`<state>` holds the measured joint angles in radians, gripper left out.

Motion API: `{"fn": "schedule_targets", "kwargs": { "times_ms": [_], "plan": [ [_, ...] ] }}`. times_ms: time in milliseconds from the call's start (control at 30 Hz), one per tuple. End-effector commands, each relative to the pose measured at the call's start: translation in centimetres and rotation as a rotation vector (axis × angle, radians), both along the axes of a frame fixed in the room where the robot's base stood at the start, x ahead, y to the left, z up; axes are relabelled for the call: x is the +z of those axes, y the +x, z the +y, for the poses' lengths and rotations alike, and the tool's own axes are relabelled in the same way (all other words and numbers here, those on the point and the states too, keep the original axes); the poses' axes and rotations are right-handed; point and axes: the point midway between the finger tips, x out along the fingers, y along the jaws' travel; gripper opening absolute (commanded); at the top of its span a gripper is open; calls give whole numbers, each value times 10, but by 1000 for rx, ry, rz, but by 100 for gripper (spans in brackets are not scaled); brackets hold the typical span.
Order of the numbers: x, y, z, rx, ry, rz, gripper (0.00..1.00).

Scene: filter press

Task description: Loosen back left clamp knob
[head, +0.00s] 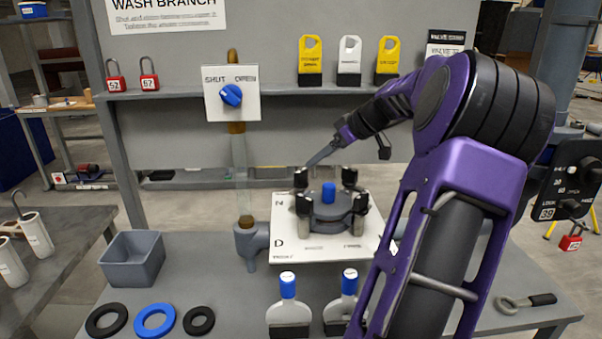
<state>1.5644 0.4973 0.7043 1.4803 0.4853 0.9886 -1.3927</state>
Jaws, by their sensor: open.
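The round grey filter press (331,212) stands on a white labelled plate (285,250) on the bench, with a blue knob (329,190) at its centre. Black clamp knobs stand around it. The back left clamp knob (301,176) is upright. The back right knob (349,175), front left knob (303,203) and front right knob (360,202) also show. My gripper (309,166) comes in from the upper right, pointing down and left, with its tips at the top of the back left knob. It is open. I cannot tell whether it touches the knob.
A blue valve handle (231,95) is on a panel behind. A grey bin (132,258) and several rings (155,320) lie left. A wrench-like tool (525,301) lies right.

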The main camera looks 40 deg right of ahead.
Motion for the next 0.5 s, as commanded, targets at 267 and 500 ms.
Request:
{"fn": "schedule_targets", "kwargs": {
  "times_ms": [267, 500],
  "plan": [
    [-43, 42, 10, 4, 3, 1, 88],
    [-64, 63, 14, 1, 2, 0, 88]
  ]
}}
